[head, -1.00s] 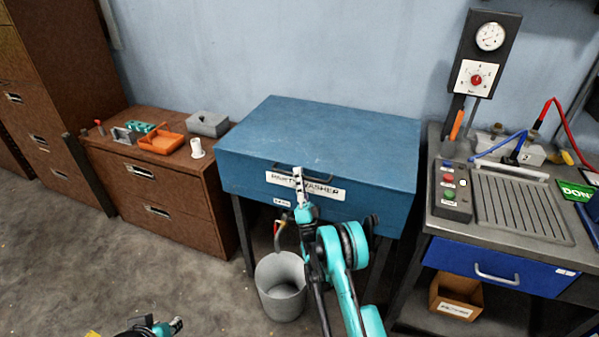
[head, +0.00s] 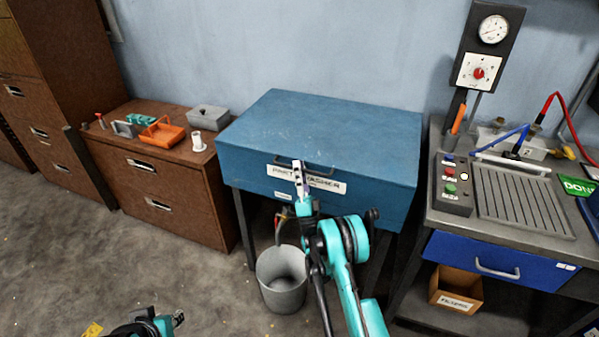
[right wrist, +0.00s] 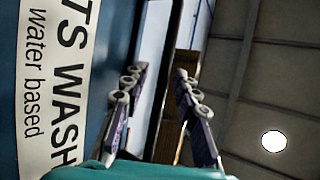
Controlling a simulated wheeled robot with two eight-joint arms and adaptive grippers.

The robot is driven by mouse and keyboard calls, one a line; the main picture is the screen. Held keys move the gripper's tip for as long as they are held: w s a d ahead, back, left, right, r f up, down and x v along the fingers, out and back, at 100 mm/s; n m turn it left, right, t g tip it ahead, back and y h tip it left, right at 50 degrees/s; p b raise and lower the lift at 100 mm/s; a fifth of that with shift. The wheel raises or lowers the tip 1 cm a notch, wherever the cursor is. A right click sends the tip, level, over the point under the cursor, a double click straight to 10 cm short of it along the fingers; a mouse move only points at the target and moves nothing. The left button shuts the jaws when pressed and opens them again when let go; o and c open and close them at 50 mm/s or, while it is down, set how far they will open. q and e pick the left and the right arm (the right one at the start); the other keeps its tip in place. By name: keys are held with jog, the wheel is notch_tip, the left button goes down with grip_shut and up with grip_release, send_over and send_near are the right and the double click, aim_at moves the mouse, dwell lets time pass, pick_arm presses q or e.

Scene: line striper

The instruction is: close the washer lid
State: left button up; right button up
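The parts washer (head: 235,184) is a blue box on dark legs with a white label on its front. Its flat blue lid (head: 320,125) lies level on top, with no gap visible along the front. A dark bar handle (head: 322,168) is at the front upper edge. My right gripper (head: 298,167) is upright in front of the label and handle, overlapping the handle's left end; whether it touches is unclear. In the right wrist view its fingers (right wrist: 160,100) are apart with nothing between them, beside the label. My left gripper (head: 178,319) is at the bottom edge, its fingers too small to judge.
A grey bucket (head: 282,280) stands on the floor below the washer. A brown drawer cabinet (head: 190,190) with trays is at left. A metal workbench (head: 455,222) with a control box and gauge panel (head: 487,50) is close at right. Floor at front left is mostly clear.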

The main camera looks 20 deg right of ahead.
notch_tip(320, 180, up, 9)
jog(key=shift+r, duration=0.1)
dwell(0.4)
jog(key=s+d+f, duration=0.1)
jog(key=s+f, duration=0.3)
jog(key=f, duration=0.4)
jog(key=shift+d, duration=0.15)
dwell(0.5)
jog(key=shift+s, duration=0.1)
